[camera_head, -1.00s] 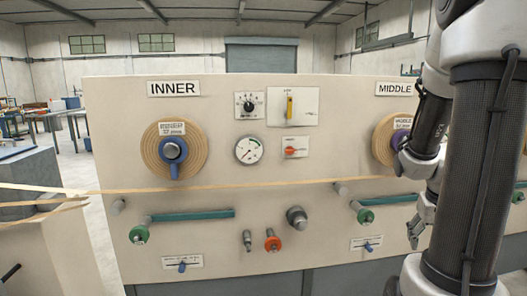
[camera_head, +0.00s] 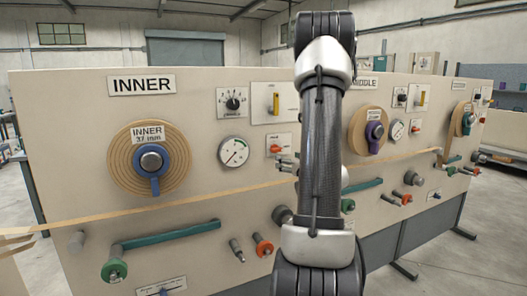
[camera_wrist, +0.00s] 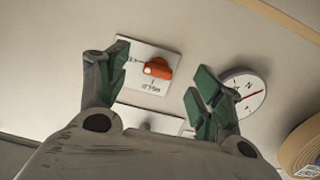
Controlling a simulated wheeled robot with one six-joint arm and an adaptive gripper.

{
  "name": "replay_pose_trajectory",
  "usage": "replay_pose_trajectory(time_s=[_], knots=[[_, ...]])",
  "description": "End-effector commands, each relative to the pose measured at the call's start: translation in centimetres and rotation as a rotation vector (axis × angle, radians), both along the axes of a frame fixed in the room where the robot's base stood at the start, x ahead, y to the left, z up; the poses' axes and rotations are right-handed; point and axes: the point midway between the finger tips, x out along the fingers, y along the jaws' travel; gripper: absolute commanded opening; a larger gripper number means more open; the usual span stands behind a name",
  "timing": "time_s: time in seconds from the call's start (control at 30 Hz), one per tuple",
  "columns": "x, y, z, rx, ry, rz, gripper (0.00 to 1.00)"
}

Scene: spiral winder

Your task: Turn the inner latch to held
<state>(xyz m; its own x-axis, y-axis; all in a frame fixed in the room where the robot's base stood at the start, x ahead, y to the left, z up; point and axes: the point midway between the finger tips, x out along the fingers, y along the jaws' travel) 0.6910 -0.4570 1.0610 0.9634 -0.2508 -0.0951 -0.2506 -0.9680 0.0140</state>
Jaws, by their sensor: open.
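The inner latch is a small red-orange knob (camera_head: 275,149) on a white plate, right of the round gauge on the INNER panel. In the wrist view the knob (camera_wrist: 157,69) lies nearly crosswise, its white-marked end towards the left of the picture, beside partly hidden lettering. A word that looks like HELD stands below it, upside down. My gripper (camera_wrist: 158,85) is open and empty, its green-padded fingers apart on either side of the plate in that view. I cannot tell its distance from the knob. In the head view my arm mostly hides the gripper (camera_head: 286,165).
The round gauge (camera_head: 233,151), a dial (camera_head: 232,102) and a yellow lever (camera_head: 275,103) surround the latch. A tan strip (camera_head: 130,213) crosses below, near the INNER roll (camera_head: 118,165). A green-handled crank (camera_head: 170,234) and an orange knob (camera_head: 262,246) stick out lower down.

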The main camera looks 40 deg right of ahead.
Motion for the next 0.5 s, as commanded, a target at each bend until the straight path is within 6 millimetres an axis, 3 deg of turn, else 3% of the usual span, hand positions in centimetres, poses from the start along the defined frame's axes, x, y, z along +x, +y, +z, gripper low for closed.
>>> replay_pose_trajectory(time_s=[0.1,0.23,0.5], knots=[[0.3,0.3,1.7,-0.012,-0.071,0.016,0.66],[1.1,0.3,2.3,-0.012,-0.100,0.022,0.66],[5.5,-0.7,2.2,-0.011,-0.097,0.022,0.66]])
